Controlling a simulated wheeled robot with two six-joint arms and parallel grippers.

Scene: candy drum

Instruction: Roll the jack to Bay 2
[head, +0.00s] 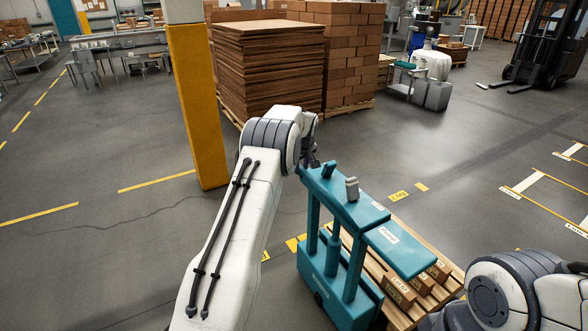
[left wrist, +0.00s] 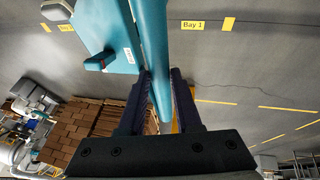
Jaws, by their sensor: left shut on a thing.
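The teal jack (head: 348,207) stands in the lower middle of the head view. A slatted wooden pallet (head: 401,319) with several labelled brown boxes (head: 398,291) sits at it, partly hidden by its frame. My left gripper (head: 314,165) is at the jack's upper left end. In the left wrist view, my left gripper (left wrist: 160,88) is shut on a teal bar of the jack (left wrist: 150,40). A yellow floor label (head: 398,196) lies beyond the jack, its text hard to read. A Bay 1 label (left wrist: 193,25) shows in the left wrist view. My right gripper is out of view.
A yellow pillar (head: 197,105) stands left of my left arm. Stacked brown sheets (head: 268,72) and boxes (head: 350,60) stand behind the jack. A forklift (head: 548,45) is at the far right. Open grey floor with yellow-marked bays (head: 540,190) lies right of the jack.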

